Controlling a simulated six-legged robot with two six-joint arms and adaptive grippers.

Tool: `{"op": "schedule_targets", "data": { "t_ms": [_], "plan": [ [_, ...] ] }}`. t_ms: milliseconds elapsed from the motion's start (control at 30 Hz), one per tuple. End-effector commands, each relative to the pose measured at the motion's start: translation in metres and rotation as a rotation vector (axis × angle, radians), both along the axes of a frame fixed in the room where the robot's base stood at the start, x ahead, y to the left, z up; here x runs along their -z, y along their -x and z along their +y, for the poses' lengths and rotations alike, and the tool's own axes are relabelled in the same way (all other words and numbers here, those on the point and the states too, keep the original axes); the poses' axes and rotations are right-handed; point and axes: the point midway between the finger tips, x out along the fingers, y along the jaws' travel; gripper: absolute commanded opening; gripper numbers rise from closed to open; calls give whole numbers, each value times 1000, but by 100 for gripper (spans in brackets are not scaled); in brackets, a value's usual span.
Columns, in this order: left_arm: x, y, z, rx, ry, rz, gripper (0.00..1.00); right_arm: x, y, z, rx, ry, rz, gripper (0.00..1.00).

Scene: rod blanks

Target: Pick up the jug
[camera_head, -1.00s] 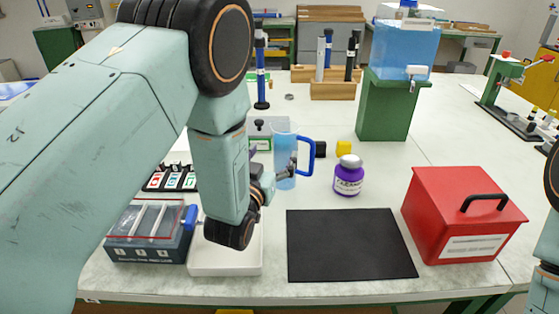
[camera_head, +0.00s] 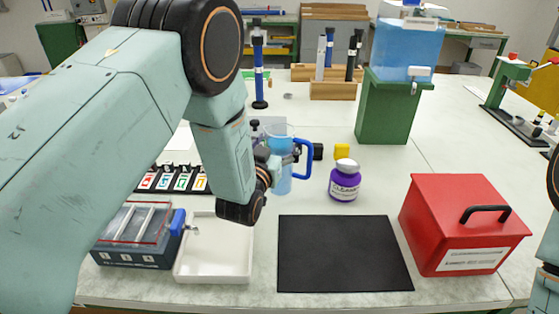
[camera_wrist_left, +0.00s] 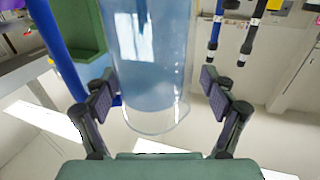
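The jug (camera_head: 281,185) is a clear bluish vessel with a blue handle on its right, upright on the table behind the black mat. My left gripper (camera_head: 283,154) is at the jug in the head view, its fingers overlapping the jug's upper part. In the left wrist view the jug (camera_wrist_left: 152,75) stands between the two finger pads of my left gripper (camera_wrist_left: 158,92). The fingers are open, with a gap on the right side; the left pad is close to the blue handle. The wrist hides part of the jug's left side. My right gripper is out of view.
A white tray (camera_head: 240,262), black mat (camera_head: 345,255) and red box (camera_head: 455,215) lie in front. A green stand (camera_head: 385,112) carries a blue tank.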

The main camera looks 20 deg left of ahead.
Motion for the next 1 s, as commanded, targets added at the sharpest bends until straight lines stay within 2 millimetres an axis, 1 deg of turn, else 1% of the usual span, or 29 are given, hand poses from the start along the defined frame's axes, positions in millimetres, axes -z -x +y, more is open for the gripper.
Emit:
{"op": "schedule_targets", "data": {
  "t_ms": [33,67,900,933,1000],
  "plan": [
    [0,0,-1,1,0,0,76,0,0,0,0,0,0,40],
    [0,-1,-1,1,0,0,74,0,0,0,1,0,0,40],
    [3,-1,-3,1,0,7,2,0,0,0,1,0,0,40],
    [3,-1,-3,1,0,7,0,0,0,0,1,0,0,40],
    [1,-2,-3,0,0,2,0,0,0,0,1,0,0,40]
  ]
}}
